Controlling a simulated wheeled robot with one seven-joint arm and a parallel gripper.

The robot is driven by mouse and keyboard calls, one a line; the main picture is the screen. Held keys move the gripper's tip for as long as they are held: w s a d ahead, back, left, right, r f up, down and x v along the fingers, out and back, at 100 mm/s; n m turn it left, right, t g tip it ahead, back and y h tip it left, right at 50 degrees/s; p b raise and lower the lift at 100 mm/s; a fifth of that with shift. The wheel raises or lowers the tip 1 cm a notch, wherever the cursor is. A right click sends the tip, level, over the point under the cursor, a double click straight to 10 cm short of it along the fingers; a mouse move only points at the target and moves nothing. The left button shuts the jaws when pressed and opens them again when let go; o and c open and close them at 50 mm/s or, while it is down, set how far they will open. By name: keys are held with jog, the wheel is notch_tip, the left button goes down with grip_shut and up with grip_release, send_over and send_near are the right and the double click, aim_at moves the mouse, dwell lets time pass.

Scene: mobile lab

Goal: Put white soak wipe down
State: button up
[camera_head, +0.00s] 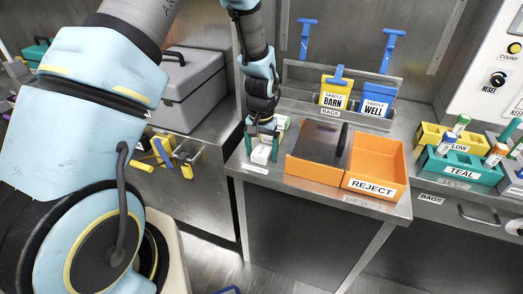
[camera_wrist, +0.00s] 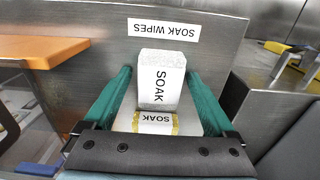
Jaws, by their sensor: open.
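A white block marked SOAK, the white soak wipe (camera_wrist: 160,62), lies between the two green fingers of my gripper (camera_wrist: 158,75) in the wrist view. The fingers are open, with a gap on each side of it. A second SOAK label with yellow edges (camera_wrist: 155,123) shows nearer my palm; I cannot tell whether it is a separate piece. In the head view my gripper (camera_head: 262,146) points down at the left front corner of the steel bench (camera_head: 300,188), with the white wipe (camera_head: 260,156) at its fingertips, seemingly resting on the bench.
A SOAK WIPES label (camera_wrist: 164,30) is by the bench edge. Right of my gripper stand an orange bin with a dark panel (camera_head: 304,172) and an orange REJECT tray (camera_head: 375,163). Sample bags (camera_head: 334,94) stand behind. A grey case (camera_head: 194,90) is at the left.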

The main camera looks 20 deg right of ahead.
aim_at(262, 150)
notch_tip(262, 150, up, 12)
jog(key=b, duration=0.3)
jog(key=s+a+r+n, duration=0.1)
jog(key=a+n, duration=0.1)
jog(key=a, duration=0.8)
jog(key=s+a+r+n+t, duration=0.1)
jog(key=a+r+n, duration=0.1)
jog(key=a, duration=0.8)
jog(key=s+a+r+n, duration=0.2)
jog(key=a+n, duration=0.1)
jog(key=a, duration=0.7)
jog(key=shift+t, duration=0.3)
jog(key=shift+w, duration=0.1)
